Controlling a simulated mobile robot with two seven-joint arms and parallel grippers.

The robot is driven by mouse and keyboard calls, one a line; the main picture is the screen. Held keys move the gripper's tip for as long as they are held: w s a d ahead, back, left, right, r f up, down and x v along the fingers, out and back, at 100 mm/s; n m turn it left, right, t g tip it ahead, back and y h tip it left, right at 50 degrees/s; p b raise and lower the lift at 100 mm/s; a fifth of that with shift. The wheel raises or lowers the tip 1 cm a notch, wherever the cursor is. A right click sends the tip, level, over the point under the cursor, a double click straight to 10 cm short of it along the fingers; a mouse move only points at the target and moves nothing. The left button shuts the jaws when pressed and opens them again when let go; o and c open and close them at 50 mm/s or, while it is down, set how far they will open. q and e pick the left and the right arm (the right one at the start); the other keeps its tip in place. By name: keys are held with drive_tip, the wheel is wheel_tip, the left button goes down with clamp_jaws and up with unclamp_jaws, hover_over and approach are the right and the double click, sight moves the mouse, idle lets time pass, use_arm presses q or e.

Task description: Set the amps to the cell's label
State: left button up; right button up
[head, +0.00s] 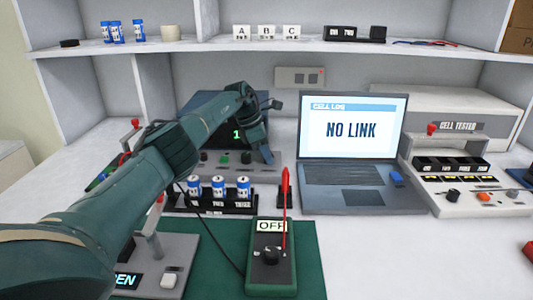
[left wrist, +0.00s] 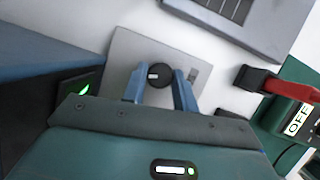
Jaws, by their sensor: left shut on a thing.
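My left gripper (head: 268,156) reaches over the grey front panel of the unit with a dark screen (head: 222,132) at the back of the bench. In the left wrist view its two blue fingers (left wrist: 160,92) stand on either side of a black knob (left wrist: 159,75) with a white mark, shut on it. The head view hides this knob behind the gripper. The screen shows a green 1; my arm covers part of it. Blue-and-white cells (head: 218,186) stand upright in a black rack (head: 213,206); their labels are too small to read. My right gripper is out of view.
A meter (head: 270,275) reading OFF lies on the green mat with a red probe (head: 286,200) upright behind it. A laptop (head: 352,140) shows NO LINK. The cell tester (head: 470,185) stands at right. White bench between mat and tester is clear.

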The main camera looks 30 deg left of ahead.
use_arm(q)
drive_tip(key=o, duration=0.7)
drive_tip(key=shift+o, duration=1.3)
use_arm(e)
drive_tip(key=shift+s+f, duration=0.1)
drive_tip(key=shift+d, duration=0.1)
use_arm(q)
drive_tip(key=p+v, duration=0.2)
drive_tip(key=v, duration=1.1)
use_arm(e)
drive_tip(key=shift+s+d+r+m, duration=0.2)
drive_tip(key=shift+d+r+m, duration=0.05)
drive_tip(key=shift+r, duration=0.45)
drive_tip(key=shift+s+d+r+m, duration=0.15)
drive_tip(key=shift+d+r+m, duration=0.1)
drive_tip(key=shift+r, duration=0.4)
use_arm(q)
drive_tip(key=shift+d+r, duration=0.1)
drive_tip(key=shift+r, duration=0.05)
